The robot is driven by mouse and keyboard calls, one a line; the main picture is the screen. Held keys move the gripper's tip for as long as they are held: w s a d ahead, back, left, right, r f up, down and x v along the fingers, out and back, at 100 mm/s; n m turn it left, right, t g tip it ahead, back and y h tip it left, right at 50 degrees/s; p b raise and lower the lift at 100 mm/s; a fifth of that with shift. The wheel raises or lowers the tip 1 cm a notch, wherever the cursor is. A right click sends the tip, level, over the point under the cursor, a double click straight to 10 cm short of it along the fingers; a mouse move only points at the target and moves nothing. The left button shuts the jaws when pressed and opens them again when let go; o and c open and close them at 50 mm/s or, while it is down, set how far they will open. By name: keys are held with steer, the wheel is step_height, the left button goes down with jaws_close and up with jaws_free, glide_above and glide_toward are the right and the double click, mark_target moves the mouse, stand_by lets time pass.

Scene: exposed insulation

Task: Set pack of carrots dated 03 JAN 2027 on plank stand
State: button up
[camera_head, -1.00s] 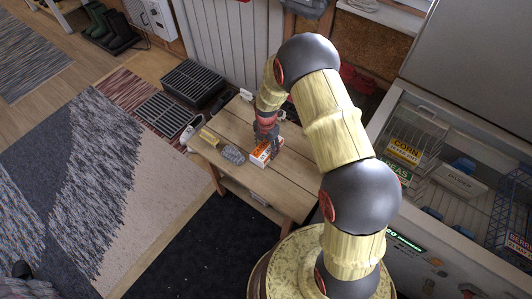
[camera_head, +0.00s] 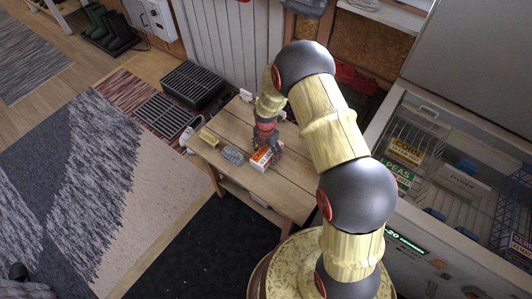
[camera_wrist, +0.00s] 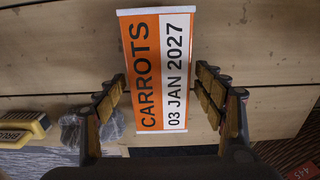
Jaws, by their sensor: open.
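The pack of carrots (camera_head: 262,157) is a small orange and white box lying on the wooden plank stand (camera_head: 285,192). In the wrist view the carrots pack (camera_wrist: 157,62) faces up and reads CARROTS, 03 JAN 2027. My gripper (camera_head: 267,146) is low over the stand at the pack. In the wrist view my gripper (camera_wrist: 162,82) is open, one finger on each side of the pack's near part, with gaps visible on both sides. The pack's underside is hidden.
An open freezer (camera_head: 375,150) with CORN and PEAS packs stands to the right. The stand's front right is clear.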

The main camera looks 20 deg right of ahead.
step_height(320, 180, up, 12)
steer(key=p, duration=0.4)
step_height(320, 180, up, 16)
steer(key=m+t, duration=0.1)
steer(key=m, duration=0.5)
glide_above(266, 152)
steer(key=s, duration=0.2)
steer(key=s+r+m+t, duration=0.2)
steer(key=s+r+m, duration=0.4)
steer(key=r, duration=0.5)
steer(key=s+r+m+t, duration=0.1)
steer(key=s+r+m, duration=0.4)
steer(key=s, duration=0.4)
steer(key=s+r+m+t, duration=0.1)
steer(key=s+r+m, duration=0.5)
steer(key=s+m, duration=0.2)
steer(key=s, duration=0.2)
steer(key=shift+s+a+t, duration=0.15)
steer(key=shift+s+t, duration=0.15)
steer(key=shift+r, duration=0.15)
steer(key=shift+c, duration=1.2)
